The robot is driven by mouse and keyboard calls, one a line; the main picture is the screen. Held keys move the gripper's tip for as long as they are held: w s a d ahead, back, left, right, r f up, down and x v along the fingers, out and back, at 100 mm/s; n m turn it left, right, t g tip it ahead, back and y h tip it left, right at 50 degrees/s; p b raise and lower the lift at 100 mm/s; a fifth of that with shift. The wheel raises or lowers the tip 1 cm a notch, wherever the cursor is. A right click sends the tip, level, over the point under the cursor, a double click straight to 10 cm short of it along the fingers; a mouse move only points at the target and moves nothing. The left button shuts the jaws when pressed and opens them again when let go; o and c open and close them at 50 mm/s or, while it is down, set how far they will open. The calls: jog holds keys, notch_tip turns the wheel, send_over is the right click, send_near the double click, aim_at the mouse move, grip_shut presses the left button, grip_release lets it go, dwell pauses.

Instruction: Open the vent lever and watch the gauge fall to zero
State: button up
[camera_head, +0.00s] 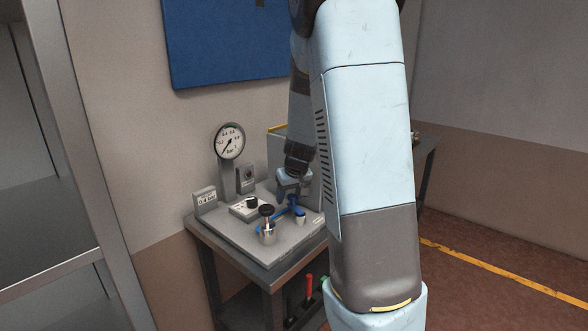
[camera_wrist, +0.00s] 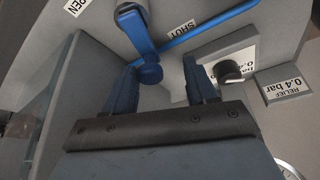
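The exact reading is too small to tell.
The panel (camera_head: 235,240) lies on a dark bench against the wall.

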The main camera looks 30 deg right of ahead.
jog(key=v, duration=1.4)
jog(key=s+a+r, duration=0.3)
jog(key=s+a, duration=0.1)
jog(key=s, duration=0.3)
jog(key=s+a+r, duration=0.3)
jog(key=s+a, duration=0.1)
jog(key=s, duration=0.4)
jog(key=shift+s+a+t+y, duration=0.3)
jog(key=shift+a+t+y, duration=0.1)
